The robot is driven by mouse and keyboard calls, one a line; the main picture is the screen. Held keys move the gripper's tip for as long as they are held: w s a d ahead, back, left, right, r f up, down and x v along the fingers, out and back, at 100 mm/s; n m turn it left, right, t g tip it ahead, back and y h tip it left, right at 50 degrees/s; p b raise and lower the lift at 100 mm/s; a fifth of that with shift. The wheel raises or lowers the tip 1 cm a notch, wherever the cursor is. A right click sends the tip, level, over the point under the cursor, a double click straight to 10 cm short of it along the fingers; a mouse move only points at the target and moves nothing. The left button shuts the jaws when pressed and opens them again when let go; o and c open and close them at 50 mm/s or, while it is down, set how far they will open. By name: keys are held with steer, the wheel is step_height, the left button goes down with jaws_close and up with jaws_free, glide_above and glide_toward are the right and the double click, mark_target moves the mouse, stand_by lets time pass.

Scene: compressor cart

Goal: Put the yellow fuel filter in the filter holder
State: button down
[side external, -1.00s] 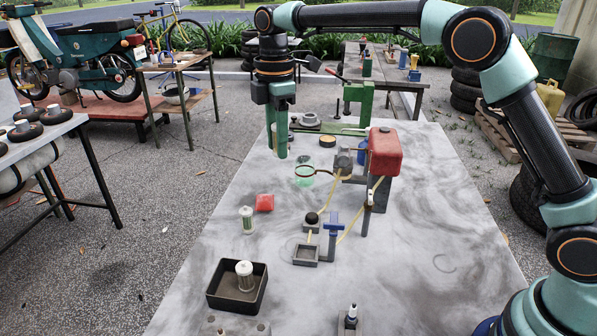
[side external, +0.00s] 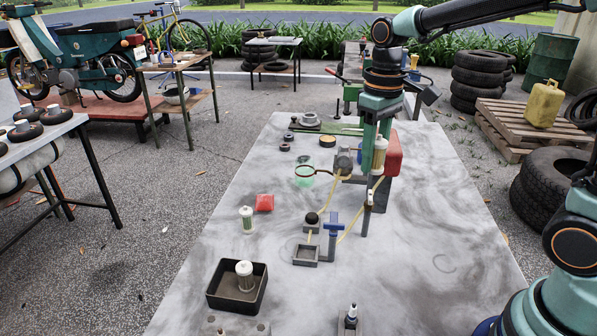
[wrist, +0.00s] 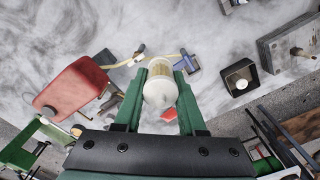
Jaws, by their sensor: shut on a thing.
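My gripper (side external: 377,142) is shut on the yellow fuel filter (side external: 379,157), a pale yellow cylinder with white ends. It holds the filter upright above the table, in front of the red tank. In the wrist view the filter (wrist: 160,84) sits between the two green fingers (wrist: 158,100). A small grey square frame (side external: 306,255), which looks like the filter holder, stands empty on the table beside a blue-handled valve (side external: 333,226). It is lower and left of my gripper.
A black tray (side external: 217,297) holds another white-topped filter (side external: 245,274). The table's right side is clear.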

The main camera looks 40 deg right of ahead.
mark_target(353, 256)
steer(key=f+n, duration=0.2)
steer(key=f, duration=0.5)
steer(key=a+f+n, duration=0.1)
steer(key=f+n, duration=0.2)
steer(key=f, duration=0.4)
steer(key=a+f+n, duration=0.1)
steer(key=f+n, duration=0.1)
steer(key=f, duration=0.5)
steer(key=shift+s+a+f+n, duration=0.1)
steer(key=shift+a+f+n, duration=0.05)
steer(key=shift+f+n, duration=0.25)
steer(key=shift+f, duration=0.1)
steer(key=shift+c, duration=2.4)
jaws_free()
